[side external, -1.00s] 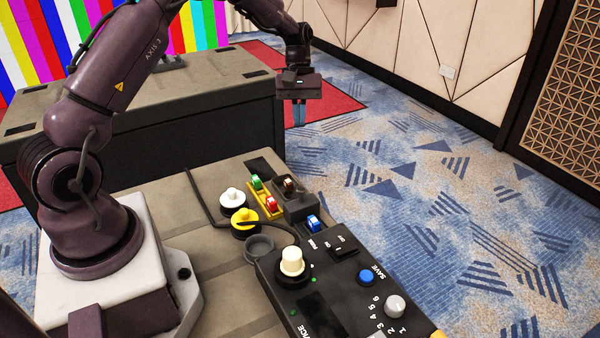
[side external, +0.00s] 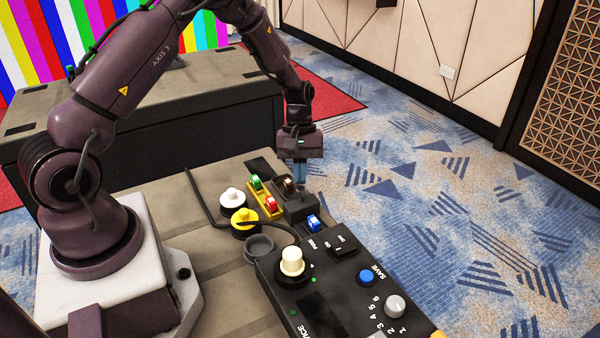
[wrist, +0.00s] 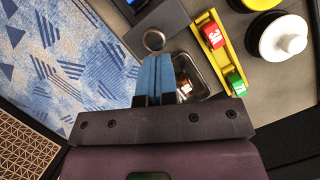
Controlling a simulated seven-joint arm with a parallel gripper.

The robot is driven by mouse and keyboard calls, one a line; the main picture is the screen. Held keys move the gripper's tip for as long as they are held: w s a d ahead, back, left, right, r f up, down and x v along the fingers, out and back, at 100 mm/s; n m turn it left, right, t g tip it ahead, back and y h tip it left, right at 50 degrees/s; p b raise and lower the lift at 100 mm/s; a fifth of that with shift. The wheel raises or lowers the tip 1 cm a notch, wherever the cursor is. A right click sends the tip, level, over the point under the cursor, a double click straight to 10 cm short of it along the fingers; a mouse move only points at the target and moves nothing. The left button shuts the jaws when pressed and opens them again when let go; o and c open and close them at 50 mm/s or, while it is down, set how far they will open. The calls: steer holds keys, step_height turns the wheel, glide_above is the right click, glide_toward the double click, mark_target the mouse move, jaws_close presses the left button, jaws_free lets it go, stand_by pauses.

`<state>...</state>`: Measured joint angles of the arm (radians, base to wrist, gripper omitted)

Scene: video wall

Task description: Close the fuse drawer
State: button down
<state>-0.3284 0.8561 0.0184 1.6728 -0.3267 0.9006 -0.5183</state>
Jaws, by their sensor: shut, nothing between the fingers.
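The fuse drawer unit is a dark grey block (side external: 297,208) beside the device's far end. In the wrist view its grey top (wrist: 160,22) has a round metal knob (wrist: 154,40) near the edge. A metal-rimmed tray (wrist: 208,72) extends from the block, so the drawer stands open. A brown fuse (wrist: 185,88) lies in it, partly hidden by my fingers; it also shows in the side view (side external: 287,182). My gripper (side external: 299,187) points down with its blue fingers (wrist: 157,58) shut and empty, close to the tray and knob. Whether they touch is unclear.
A yellow rack (side external: 266,201) with green and red fuses is left of the drawer. White (side external: 232,198) and yellow (side external: 244,222) knobs stand nearby. The black control panel (side external: 330,270) fills the front; carpet lies to the right.

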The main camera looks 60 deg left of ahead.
mark_target(318, 199)
steer(key=d, duration=0.8)
steer(key=shift+d, duration=0.15)
steer(key=a, duration=0.1)
steer(key=w+a, duration=0.1)
steer(key=w+a+r, duration=0.1)
steer(key=a, duration=0.1)
steer(key=shift+w+a, duration=0.1)
steer(key=v, duration=0.9)
steer(key=s+d+r+m+t+y, duration=0.1)
steer(key=s+d+r+m+t, duration=0.2)
steer(key=s+r+m, duration=0.3)
steer(key=s+d+r+m+t+y, duration=0.2)
steer(key=s+d+r+m+t, duration=0.2)
steer(key=s+r, duration=0.8)
steer(key=s+d+m, duration=0.1)
steer(key=s+m, duration=0.1)
steer(key=s, duration=0.2)
steer(key=shift+s+m+y, duration=0.3)
steer(key=shift+s, duration=0.05)
